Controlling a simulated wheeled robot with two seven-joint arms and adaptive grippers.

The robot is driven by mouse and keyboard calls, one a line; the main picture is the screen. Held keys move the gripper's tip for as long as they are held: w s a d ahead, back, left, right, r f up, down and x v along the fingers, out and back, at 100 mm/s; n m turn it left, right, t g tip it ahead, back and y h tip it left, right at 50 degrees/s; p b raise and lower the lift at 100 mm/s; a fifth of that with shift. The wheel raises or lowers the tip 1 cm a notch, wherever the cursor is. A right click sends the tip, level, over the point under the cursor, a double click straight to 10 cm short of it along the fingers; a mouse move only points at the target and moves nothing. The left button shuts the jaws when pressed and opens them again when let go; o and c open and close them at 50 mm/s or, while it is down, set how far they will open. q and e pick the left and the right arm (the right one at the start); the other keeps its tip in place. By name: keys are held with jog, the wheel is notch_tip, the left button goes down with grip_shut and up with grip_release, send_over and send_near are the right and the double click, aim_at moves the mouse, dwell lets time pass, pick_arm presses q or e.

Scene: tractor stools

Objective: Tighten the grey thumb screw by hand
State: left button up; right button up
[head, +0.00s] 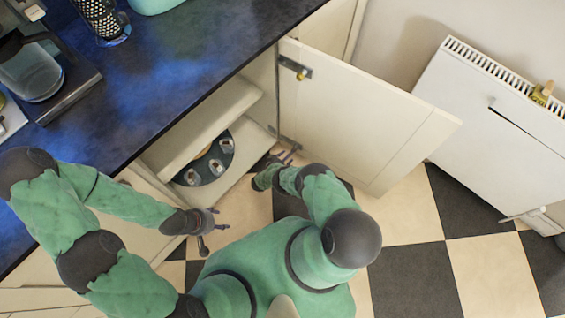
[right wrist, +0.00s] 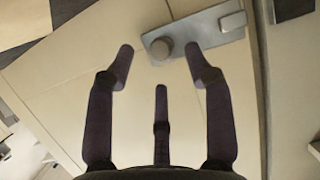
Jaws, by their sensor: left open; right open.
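The grey thumb screw (right wrist: 160,47) is a round knob on a grey metal hinge plate (right wrist: 220,24) in the right wrist view. My right gripper (right wrist: 160,68) is open, with two fingertips at either side of the knob and a third finger below it. The fingers look apart from the knob. In the head view my right gripper (head: 286,156) is at the lower hinge of the open cabinet door (head: 355,115); the knob cannot be made out there. My left gripper (head: 207,226) is open and empty, below the counter and left of the right arm.
The upper hinge (head: 295,68) carries a yellow knob (head: 301,75). The open cabinet holds a round dark rack (head: 205,165) with several jars. The dark counter (head: 170,70) overhangs at the left. A white radiator (head: 490,110) stands right. The checkered floor is clear.

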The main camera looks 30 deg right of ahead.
jog(key=shift+b+x, duration=0.4)
jog(key=shift+x, duration=1.1)
grip_shut()
jog(key=c, duration=0.8)
grip_release()
grip_shut()
jog(key=shift+s+f+m+t+y+p, duration=0.15)
jog(key=shift+m+t+y+p, duration=0.25)
jog(key=shift+m, duration=0.45)
jog(key=shift+s+r+m+t+y+p, duration=0.1)
jog(key=shift+m+t+y+p, duration=0.1)
jog(key=shift+m+t, duration=0.55)
